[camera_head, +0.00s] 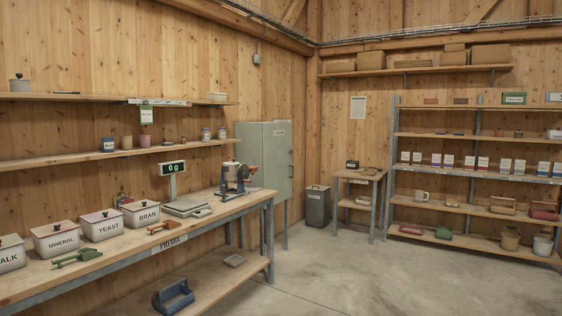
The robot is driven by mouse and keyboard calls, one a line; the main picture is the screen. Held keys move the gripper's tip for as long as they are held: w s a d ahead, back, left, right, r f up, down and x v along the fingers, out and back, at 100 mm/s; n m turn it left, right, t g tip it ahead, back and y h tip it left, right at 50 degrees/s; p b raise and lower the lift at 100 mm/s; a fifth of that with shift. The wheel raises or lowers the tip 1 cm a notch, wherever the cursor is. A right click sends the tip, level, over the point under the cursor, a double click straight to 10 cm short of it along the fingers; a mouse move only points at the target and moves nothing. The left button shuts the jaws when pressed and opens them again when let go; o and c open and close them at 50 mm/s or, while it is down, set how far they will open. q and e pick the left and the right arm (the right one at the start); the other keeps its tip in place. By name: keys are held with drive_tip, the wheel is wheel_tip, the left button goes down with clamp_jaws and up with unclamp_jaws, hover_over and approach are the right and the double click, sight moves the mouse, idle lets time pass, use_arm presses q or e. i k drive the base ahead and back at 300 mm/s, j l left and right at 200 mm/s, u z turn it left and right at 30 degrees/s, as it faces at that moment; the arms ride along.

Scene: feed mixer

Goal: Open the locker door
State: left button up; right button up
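A tall grey-green metal locker (250,140) stands against the left wall, past the far end of the long workbench. Its front face with the locker door (277,160) points to the right and looks shut. A small dark handle shows near the door's right edge, and a pale label sits near its top. The lower part of the locker is partly hidden behind the bench and its mixer. Neither of my grippers is in view.
The workbench (190,238) with labelled bins, a scale (187,208) and a mixer (237,180) runs along the left. A grey bin (317,208) and small table (358,178) stand beyond the locker. Shelving (478,205) lines the right. The concrete floor (370,280) is clear.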

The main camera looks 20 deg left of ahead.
sight(277, 167)
drive_tip(key=i+u, duration=0.15)
drive_tip(key=i, duration=0.75)
drive_tip(key=i+l, duration=0.1)
drive_tip(key=i, duration=5.7)
drive_tip(key=i+l+u, duration=0.1)
drive_tip(key=i+u, duration=0.3)
drive_tip(key=i+l+u, duration=0.25)
drive_tip(key=i+u, duration=0.15)
drive_tip(key=i, duration=0.1)
